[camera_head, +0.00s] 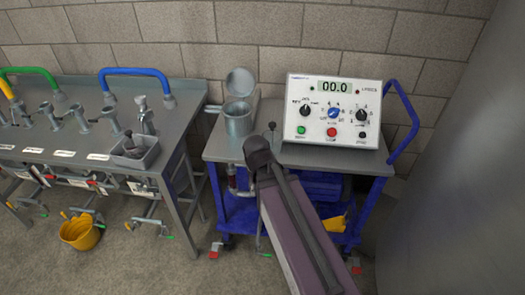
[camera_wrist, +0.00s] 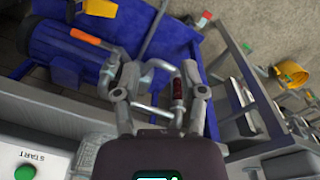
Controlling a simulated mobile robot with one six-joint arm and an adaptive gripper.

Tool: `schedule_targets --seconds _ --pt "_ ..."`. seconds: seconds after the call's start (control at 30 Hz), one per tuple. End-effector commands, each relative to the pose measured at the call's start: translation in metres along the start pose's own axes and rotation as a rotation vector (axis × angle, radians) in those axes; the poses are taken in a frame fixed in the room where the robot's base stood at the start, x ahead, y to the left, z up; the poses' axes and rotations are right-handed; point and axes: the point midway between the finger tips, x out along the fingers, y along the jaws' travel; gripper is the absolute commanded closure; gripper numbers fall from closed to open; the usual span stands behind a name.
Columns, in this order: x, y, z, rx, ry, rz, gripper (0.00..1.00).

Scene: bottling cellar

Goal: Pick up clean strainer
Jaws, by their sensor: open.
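No strainer can be made out for certain. A small grey bin (camera_head: 136,153) on the left bench holds dark items too small to identify. An open metal pot (camera_head: 238,118) with its round lid (camera_head: 240,82) raised stands on the blue cart; its inside is hidden. My gripper (camera_wrist: 160,85) is open in the wrist view, its two fingers apart over the cart's lower parts. Nothing shows firmly held; a pipe with a dark red grip (camera_wrist: 178,92) appears between or behind the fingers. In the head view my arm reaches the cart's front edge and hides the fingers.
A control box (camera_head: 332,112) stands at the cart's right, beside a blue handle (camera_head: 403,125). Taps and hoses crowd the left bench (camera_head: 85,135). A yellow bucket (camera_head: 80,232) is on the floor. A large grey surface (camera_head: 455,200) bounds the right side.

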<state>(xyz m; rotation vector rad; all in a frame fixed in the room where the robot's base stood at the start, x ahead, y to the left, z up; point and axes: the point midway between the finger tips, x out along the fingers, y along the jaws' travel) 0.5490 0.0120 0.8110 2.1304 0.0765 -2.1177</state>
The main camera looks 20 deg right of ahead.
Motion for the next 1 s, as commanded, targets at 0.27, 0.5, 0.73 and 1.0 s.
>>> schedule_targets --seconds 0.27,0.5,0.73,1.0 --pt "0.0010 0.0103 0.0135 0.131 -0.006 -0.061 0.46" --pt "0.0010 0.0104 0.0134 0.135 -0.006 -0.062 0.46" --pt "0.0010 0.0104 0.0133 0.133 -0.006 -0.062 0.46" --pt "0.0010 0.0103 0.0133 0.133 -0.006 -0.061 0.46"
